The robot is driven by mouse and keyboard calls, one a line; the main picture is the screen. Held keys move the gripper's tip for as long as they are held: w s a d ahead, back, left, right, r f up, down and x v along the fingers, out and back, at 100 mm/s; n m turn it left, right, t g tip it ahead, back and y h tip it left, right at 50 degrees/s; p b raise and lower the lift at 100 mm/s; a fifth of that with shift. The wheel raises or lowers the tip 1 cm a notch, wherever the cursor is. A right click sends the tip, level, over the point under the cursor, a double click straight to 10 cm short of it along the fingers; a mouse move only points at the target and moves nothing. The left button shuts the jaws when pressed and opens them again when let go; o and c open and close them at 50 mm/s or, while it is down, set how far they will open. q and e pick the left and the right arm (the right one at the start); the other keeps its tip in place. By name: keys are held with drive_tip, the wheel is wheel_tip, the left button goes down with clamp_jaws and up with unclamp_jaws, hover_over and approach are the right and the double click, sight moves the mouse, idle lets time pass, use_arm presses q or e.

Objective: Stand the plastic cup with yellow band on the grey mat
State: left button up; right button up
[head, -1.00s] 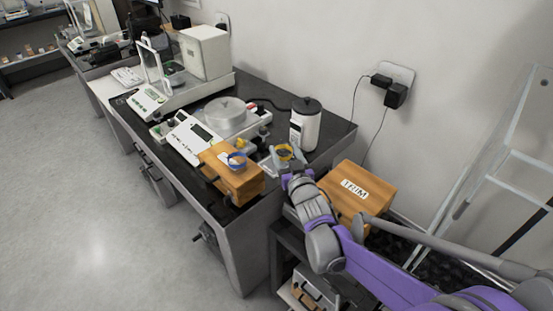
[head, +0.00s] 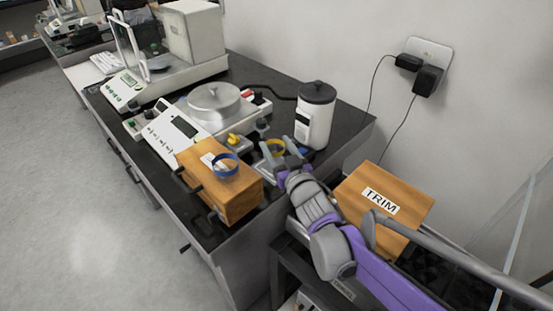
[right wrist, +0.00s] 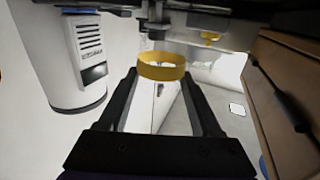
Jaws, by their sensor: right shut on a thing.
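The plastic cup with yellow band (head: 275,147) is clear, and its yellow ring shows best. My right gripper (head: 280,152) is shut on it, near the front right of the dark table. In the right wrist view the yellow band (right wrist: 161,72) sits between the two fingertips, and the cup looks roughly upright. I cannot tell whether its base touches anything. A pale flat patch (head: 262,169) beside the gripper may be the grey mat, but it is partly hidden and I cannot be sure. My left gripper is not in view.
A wooden box (head: 225,192) stands left of the gripper with a blue-banded cup (head: 224,163) on top. A white canister (head: 313,120) with a dark lid stands just behind. A wooden TRIM box (head: 385,205) is at the right.

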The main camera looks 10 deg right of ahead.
sight(278, 158)
drive_tip(key=shift+f+b, duration=0.6)
drive_tip(key=shift+f, duration=1.2)
drive_tip(key=shift+f, duration=0.1)
drive_tip(key=shift+f, duration=0.15)
drive_tip(key=o, duration=1.3)
drive_tip(key=shift+s+r, duration=0.15)
drive_tip(key=shift+r, duration=0.15)
drive_tip(key=s+d+p, duration=0.1)
drive_tip(key=s+d, duration=0.1)
drive_tip(key=s, duration=0.9)
drive_tip(key=shift+s+d+p, duration=0.15)
drive_tip(key=shift+s+p, duration=0.1)
drive_tip(key=shift+p, duration=0.05)
